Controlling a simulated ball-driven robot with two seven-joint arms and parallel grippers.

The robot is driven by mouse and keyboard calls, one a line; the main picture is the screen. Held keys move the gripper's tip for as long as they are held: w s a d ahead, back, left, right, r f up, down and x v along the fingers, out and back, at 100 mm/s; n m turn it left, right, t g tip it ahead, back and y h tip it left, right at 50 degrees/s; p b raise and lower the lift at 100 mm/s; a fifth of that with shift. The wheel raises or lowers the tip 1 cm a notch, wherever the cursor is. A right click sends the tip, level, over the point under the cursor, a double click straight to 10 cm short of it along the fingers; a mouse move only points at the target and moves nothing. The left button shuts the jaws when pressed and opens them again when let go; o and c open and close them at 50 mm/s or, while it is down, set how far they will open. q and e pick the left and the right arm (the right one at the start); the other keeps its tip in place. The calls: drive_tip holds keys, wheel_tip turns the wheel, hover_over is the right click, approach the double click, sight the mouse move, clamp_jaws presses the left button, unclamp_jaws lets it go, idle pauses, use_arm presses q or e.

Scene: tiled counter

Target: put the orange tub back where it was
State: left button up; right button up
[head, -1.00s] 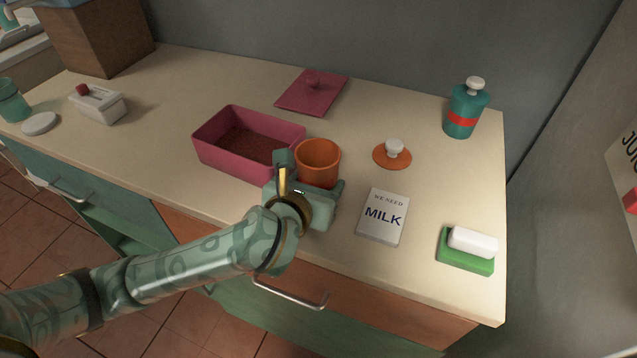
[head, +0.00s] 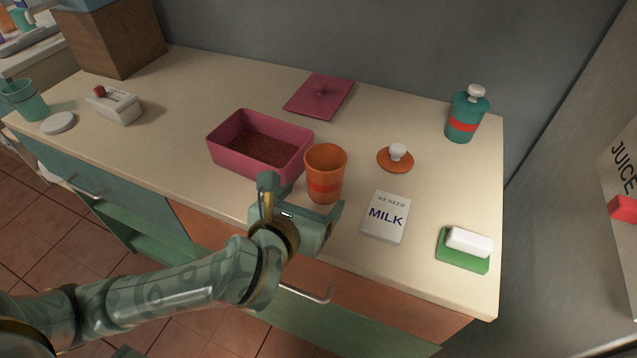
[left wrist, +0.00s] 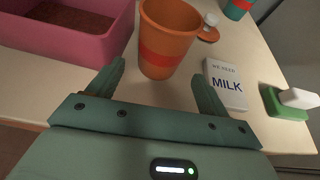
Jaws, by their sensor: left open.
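The orange tub (head: 325,172), with a red band, stands upright and lidless on the counter, just right of the pink box. Its orange lid with a white knob (head: 396,158) lies on the counter to its right. My left gripper (head: 299,200) is open and empty at the near side of the tub. In the left wrist view the tub (left wrist: 168,38) stands ahead of the open fingers (left wrist: 158,88), apart from them. My right gripper is not in view.
The open pink box (head: 228,160) holds brown grains; its pink lid (head: 319,95) lies behind. A milk note (head: 385,217), a green sponge dish (head: 462,257) and a teal bottle (head: 464,118) are on the right.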

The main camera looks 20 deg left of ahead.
use_arm(q)
drive_tip(key=shift+p+v, duration=0.5)
drive_tip(key=shift+v, duration=1.75)
